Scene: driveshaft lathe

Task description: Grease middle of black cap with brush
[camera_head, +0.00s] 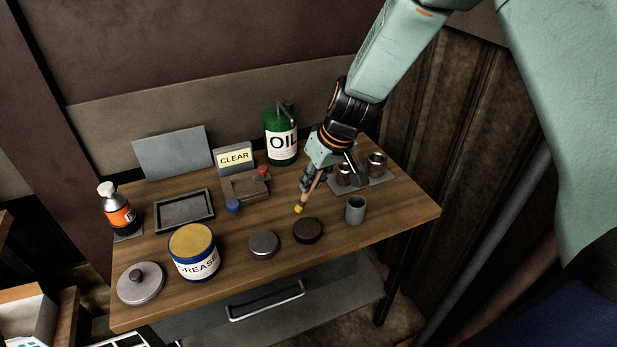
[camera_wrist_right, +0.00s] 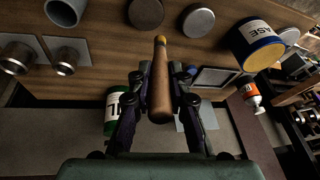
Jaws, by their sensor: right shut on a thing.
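My right gripper (camera_head: 312,180) is shut on a brush (camera_head: 302,201) with a brown wooden handle and a yellow tip. The tip points down, a little above or behind the black cap (camera_head: 307,230), apart from it in the picture. The black cap lies flat on the wooden table. In the right wrist view the brush (camera_wrist_right: 160,85) stands between the fingers (camera_wrist_right: 160,100), and the black cap (camera_wrist_right: 146,13) is beyond its yellow tip. An open grease tin (camera_head: 194,253) with yellow grease stands at the front left. My left gripper is not in view.
A grey cap (camera_head: 263,244) lies left of the black one and a grey cup (camera_head: 355,209) stands to its right. A green oil can (camera_head: 281,138), metal parts on a plate (camera_head: 376,165), a tray (camera_head: 184,210), an orange bottle (camera_head: 117,212) and the tin's lid (camera_head: 141,283) surround them.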

